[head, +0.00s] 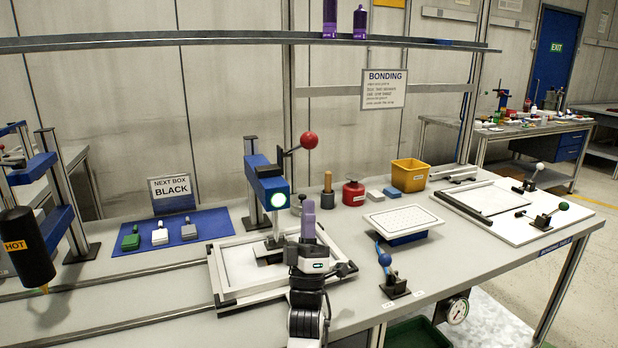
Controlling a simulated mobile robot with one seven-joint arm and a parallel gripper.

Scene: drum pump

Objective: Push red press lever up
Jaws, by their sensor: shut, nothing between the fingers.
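The red press lever (309,140) ends in a red ball knob on a short dark arm at the top of the blue press (268,186). The arm slants up to the right, so the knob sits above the press head. My gripper (308,222) is shut and upright in front and to the right of the press, well below the knob and apart from it in the picture. Its narrow purple end points up. My wrist hides part of the press's white base frame (232,288).
A blue mat (215,239) with small blocks lies left of the press. A red can (353,193), a yellow bin (409,175), a white perforated plate (403,219) and a blue-handled clamp (384,260) stand to the right. A metal shelf (230,38) crosses above the lever.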

